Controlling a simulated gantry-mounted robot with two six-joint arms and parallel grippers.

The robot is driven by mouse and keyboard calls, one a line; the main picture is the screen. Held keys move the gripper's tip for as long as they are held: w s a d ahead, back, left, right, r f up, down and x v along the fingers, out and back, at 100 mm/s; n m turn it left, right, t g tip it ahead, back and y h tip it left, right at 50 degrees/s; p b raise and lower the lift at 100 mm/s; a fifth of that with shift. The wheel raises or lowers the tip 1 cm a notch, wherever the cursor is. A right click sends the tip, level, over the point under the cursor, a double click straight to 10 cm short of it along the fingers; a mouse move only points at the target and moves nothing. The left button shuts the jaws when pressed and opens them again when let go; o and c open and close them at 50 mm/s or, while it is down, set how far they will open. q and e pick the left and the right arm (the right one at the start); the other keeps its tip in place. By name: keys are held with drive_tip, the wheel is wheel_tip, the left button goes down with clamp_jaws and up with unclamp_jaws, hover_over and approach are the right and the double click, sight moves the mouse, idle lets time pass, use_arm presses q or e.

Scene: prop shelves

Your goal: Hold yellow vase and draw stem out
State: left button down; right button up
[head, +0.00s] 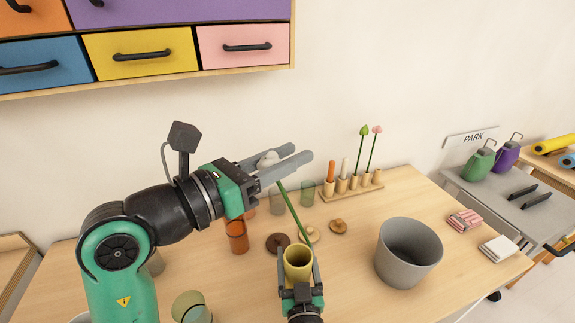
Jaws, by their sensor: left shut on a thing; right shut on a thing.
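The yellow vase (298,268) is at the lower middle of the head view, its mouth facing up. My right gripper (298,256) comes in from the bottom and is shut on the vase, with a finger on each side. A green stem (291,208) with a whitish head (267,158) slants from my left gripper down to the right, toward the vase mouth. My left gripper (300,161) is shut on the stem near its head, above the vase. The stem's lower end is at the vase's right rim; I cannot tell whether it is still inside.
A grey bucket (408,252) stands right of the vase. A wooden rack (352,187) with several pegs and two flowers stands behind. Drawers (140,53) hang above.

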drive_tip(key=o, duration=1.2)
drive_tip(key=shift+c, duration=0.2)
drive_tip(key=shift+s, duration=0.15)
